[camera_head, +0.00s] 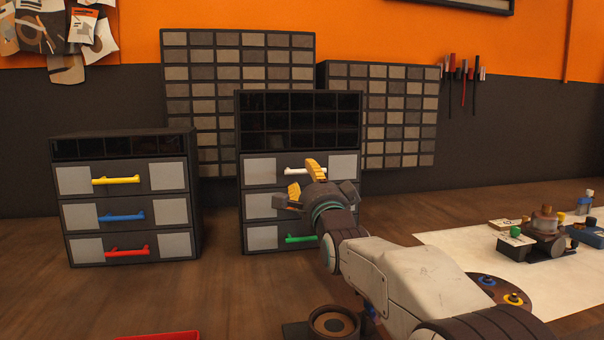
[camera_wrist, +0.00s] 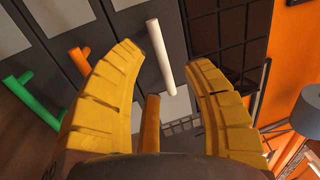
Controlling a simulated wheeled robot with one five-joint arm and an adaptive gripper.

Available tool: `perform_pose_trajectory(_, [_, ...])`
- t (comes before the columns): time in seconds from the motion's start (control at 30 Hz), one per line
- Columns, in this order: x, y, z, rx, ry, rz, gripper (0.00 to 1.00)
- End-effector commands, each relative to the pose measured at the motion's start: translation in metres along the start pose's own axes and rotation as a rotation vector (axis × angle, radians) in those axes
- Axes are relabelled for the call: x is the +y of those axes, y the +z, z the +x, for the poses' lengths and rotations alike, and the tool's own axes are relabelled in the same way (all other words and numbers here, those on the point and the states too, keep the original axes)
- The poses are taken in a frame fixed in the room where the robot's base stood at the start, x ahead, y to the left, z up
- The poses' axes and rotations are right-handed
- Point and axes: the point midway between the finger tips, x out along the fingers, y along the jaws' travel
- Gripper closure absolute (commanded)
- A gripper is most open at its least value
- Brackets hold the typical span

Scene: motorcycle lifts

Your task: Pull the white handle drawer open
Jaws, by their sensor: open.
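The white handle (camera_head: 303,171) is on the top drawer of the right drawer cabinet (camera_head: 300,118), partly behind my gripper in the head view. In the wrist view the white handle (camera_wrist: 160,58) lies ahead of and between the two yellow fingers. My gripper (camera_head: 304,180) is open, with its fingers spread; it also shows in the wrist view (camera_wrist: 163,85). I cannot tell whether a finger touches the handle. The top drawer front (camera_head: 343,167) looks flush with the cabinet.
Below are an orange handle (camera_wrist: 78,58) and a green handle (camera_head: 301,239). A second cabinet (camera_head: 122,145) with yellow, blue and red handles stands left. A round container (camera_head: 333,322) is near the front. White paper (camera_head: 450,245) with small parts lies right.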

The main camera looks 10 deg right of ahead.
Motion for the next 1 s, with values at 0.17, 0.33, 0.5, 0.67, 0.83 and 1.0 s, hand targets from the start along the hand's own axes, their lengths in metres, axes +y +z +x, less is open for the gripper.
perform_pose_trajectory(0.17, [0.000, 0.000, 0.021, 0.000, 0.001, -0.001, 0.56])
perform_pose_trajectory(0.33, [0.000, 0.000, 0.034, 0.000, 0.001, -0.002, 0.56])
perform_pose_trajectory(0.5, [0.000, 0.000, 0.040, 0.000, 0.002, -0.002, 0.56])
perform_pose_trajectory(0.67, [0.001, 0.000, 0.042, 0.000, 0.002, -0.002, 0.56])
perform_pose_trajectory(0.83, [0.001, 0.000, 0.042, 0.000, 0.002, -0.002, 0.56])
perform_pose_trajectory(1.0, [0.001, 0.000, 0.042, 0.000, 0.002, -0.002, 0.65])
